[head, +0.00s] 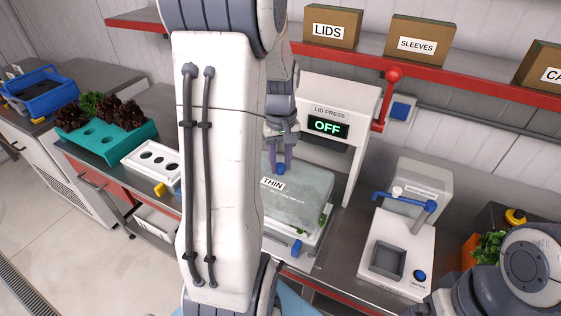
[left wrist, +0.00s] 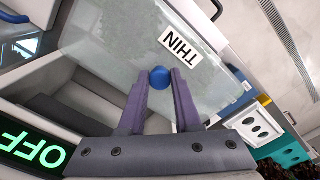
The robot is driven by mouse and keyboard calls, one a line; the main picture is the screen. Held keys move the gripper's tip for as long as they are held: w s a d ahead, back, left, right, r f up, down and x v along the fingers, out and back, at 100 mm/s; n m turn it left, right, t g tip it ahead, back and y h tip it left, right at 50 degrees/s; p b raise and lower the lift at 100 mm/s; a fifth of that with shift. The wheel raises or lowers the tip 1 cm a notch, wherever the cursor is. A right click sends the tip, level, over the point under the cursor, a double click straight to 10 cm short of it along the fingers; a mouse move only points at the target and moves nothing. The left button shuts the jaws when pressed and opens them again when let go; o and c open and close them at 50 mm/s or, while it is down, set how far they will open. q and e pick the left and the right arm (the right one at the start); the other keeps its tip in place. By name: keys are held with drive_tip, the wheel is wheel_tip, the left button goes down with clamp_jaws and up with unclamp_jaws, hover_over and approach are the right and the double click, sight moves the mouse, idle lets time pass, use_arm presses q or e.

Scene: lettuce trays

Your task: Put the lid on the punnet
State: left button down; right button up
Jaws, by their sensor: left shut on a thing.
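My left gripper (head: 281,167) is shut on the blue knob (head: 281,170) of a clear lid (head: 305,183) marked "THIN". The lid lies roughly flat in front of the lid press (head: 340,112), whose display reads "OFF". In the left wrist view the two purple fingers (left wrist: 159,85) close on both sides of the knob (left wrist: 159,76). Green leaves show under the lid's right side; the punnet itself is mostly hidden by the lid and my left arm. I cannot tell whether the lid touches the punnet. My right gripper is out of view.
A teal tray (head: 117,151) with dark and green lettuces and a white tray with holes (head: 136,155) stand left. A device with a blue tap (head: 404,201) stands right of the press. A red-edged shelf (head: 440,75) holds boxes above. My right arm is at bottom right.

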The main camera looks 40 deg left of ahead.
use_arm(q)
drive_tip(key=shift+f+b, duration=1.3)
drive_tip(key=shift+f, duration=0.65)
drive_tip(key=shift+c, duration=0.6)
unclamp_jaws()
drive_tip(key=shift+r, duration=0.1)
wheel_tip(320, 180, up, 6)
drive_tip(key=p, duration=0.6)
